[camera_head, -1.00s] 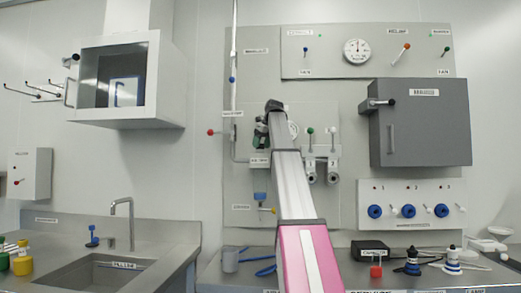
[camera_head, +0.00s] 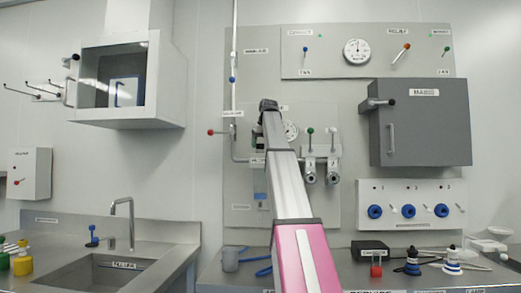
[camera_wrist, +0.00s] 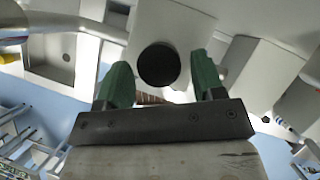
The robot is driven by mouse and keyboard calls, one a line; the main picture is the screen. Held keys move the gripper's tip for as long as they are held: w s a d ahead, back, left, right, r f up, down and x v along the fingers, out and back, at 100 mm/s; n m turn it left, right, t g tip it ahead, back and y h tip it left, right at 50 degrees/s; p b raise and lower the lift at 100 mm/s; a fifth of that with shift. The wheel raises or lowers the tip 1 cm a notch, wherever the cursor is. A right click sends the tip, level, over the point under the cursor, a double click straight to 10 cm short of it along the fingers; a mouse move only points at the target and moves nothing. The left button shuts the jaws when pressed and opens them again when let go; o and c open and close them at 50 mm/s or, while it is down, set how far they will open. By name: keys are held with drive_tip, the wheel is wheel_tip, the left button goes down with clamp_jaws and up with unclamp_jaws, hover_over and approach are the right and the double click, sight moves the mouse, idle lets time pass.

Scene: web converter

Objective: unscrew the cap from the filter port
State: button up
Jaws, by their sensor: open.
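In the wrist view, my gripper (camera_wrist: 161,80) is open, with one green finger on each side of a round black disc (camera_wrist: 158,65). The disc sits on a pale grey block (camera_wrist: 178,27) and looks like a cap, but I cannot tell for sure that it is the filter port's cap. Gaps show between the disc and both fingers, and nothing is held. In the head view, my arm reaches up to the wall panel and hides most of the gripper and the spot in front of it. A blue-topped filter-like part (camera_head: 260,196) shows partly left of the arm.
Right of my arm are two valves with a green knob (camera_head: 310,131) and a white knob, and a gauge (camera_head: 291,131) partly behind it. A red-tipped lever (camera_head: 211,132) sticks out left. A grey cabinet (camera_head: 425,123) juts out at right. The bench below holds several small items.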

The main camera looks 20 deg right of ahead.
drive_tip(key=shift+m, duration=0.4)
drive_tip(key=c, duration=1)
drive_tip(key=shift+d+n+y, duration=0.1)
drive_tip(key=shift+n+y, duration=0.2)
drive_tip(key=shift+n, duration=0.6)
drive_tip(key=shift+s+r, duration=0.1)
drive_tip(key=shift+r, duration=0.2)
